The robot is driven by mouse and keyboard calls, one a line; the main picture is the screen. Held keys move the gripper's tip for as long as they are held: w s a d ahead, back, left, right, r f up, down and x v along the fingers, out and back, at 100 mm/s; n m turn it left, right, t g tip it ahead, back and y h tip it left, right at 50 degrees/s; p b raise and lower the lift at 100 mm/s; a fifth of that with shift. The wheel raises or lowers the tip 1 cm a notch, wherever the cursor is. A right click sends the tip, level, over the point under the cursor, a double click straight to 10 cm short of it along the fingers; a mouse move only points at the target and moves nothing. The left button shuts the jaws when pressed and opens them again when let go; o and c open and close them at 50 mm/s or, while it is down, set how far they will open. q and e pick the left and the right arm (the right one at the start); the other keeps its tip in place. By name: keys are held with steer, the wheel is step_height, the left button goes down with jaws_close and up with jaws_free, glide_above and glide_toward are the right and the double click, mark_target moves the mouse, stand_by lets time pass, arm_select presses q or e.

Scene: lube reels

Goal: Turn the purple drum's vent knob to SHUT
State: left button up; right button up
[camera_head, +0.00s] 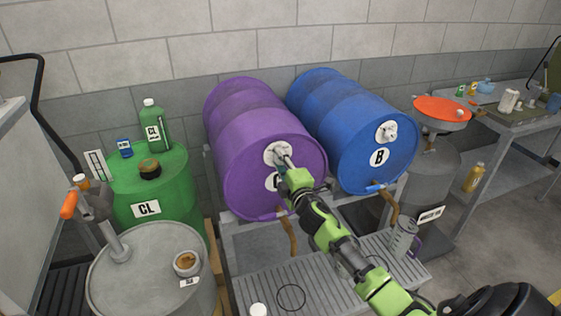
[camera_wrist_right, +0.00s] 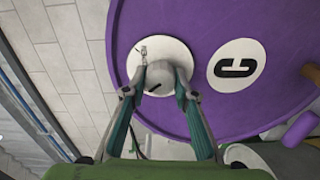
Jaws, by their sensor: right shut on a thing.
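The purple drum (camera_head: 245,130) lies on its side on a rack in the head view, its end facing me. In the right wrist view the drum's end (camera_wrist_right: 245,20) carries a white round plate (camera_wrist_right: 130,55) with a grey vent knob (camera_wrist_right: 162,76) and a "C" label (camera_wrist_right: 237,66). A dark mark shows on the knob. My right gripper (camera_wrist_right: 160,92) has its fingers on either side of the knob and is shut on it. In the head view the right gripper (camera_head: 288,170) hides part of the label. The plate's lettering is too small to read. My left gripper is not in view.
A blue drum (camera_head: 335,110) marked "B" lies to the right on the same rack. A green drum (camera_head: 165,185) and a grey drum (camera_head: 150,270) stand at the left. A slatted drip tray (camera_head: 250,285) is below, with a clear jug (camera_head: 402,238) at its right end.

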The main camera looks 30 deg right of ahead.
steer(key=shift+n, duration=0.7)
steer(key=o, duration=1.1)
steer(key=v, duration=1.2)
